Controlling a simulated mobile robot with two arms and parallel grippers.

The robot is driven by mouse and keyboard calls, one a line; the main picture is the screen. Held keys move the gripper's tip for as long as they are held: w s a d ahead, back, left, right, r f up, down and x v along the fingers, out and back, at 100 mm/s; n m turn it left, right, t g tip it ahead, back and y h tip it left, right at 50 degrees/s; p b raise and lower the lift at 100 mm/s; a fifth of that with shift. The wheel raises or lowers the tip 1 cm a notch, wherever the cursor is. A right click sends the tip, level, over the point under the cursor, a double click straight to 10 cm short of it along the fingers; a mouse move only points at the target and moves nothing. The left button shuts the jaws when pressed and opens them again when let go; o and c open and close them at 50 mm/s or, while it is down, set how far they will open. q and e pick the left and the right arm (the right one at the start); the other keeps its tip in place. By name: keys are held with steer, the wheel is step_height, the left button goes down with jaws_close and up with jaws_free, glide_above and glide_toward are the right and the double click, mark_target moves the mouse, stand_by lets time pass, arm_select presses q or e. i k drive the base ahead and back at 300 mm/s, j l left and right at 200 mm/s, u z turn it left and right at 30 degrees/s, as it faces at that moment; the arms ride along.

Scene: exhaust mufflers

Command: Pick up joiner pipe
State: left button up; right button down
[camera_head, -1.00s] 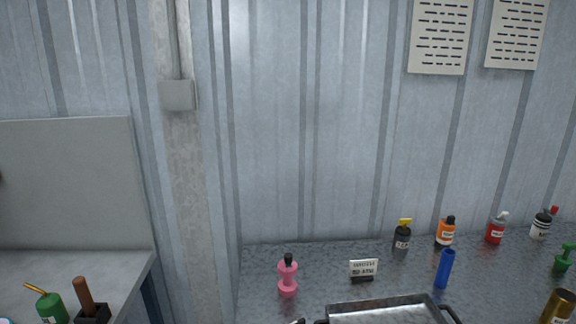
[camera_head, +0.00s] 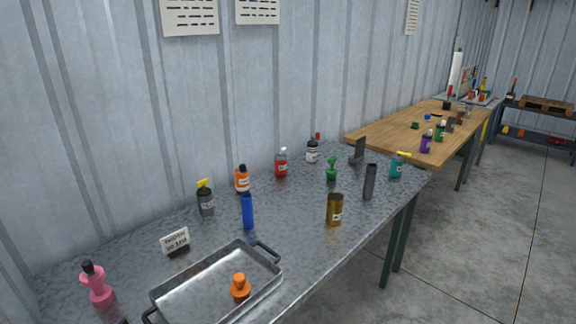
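No part is clearly marked as the joiner pipe. Upright tube-like things on the grey metal table (camera_head: 300,238) are a blue cylinder (camera_head: 247,212) behind the tray and a dark grey cylinder (camera_head: 370,181) near the table's right end. A brown-gold can-shaped piece (camera_head: 334,210) with a pale label stands near the front edge. I cannot tell which of these, if any, is the pipe. Neither of my grippers is in view.
A metal tray (camera_head: 190,287) holds an orange piece (camera_head: 240,287). A pink bottle (camera_head: 98,284), a small sign (camera_head: 175,241) and several bottles stand along the wall side. A wooden table (camera_head: 390,132) stands beyond. Open floor (camera_head: 460,240) lies to the right.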

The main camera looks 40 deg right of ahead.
mark_target(372, 168)
steer(key=z, duration=1.85)
steer(key=i+l+u, duration=0.15)
steer(key=i, duration=0.25)
steer(key=i+l+u, duration=0.2)
steer(key=i, duration=0.2)
steer(key=i+l+u, duration=0.15)
steer(key=i, duration=0.25)
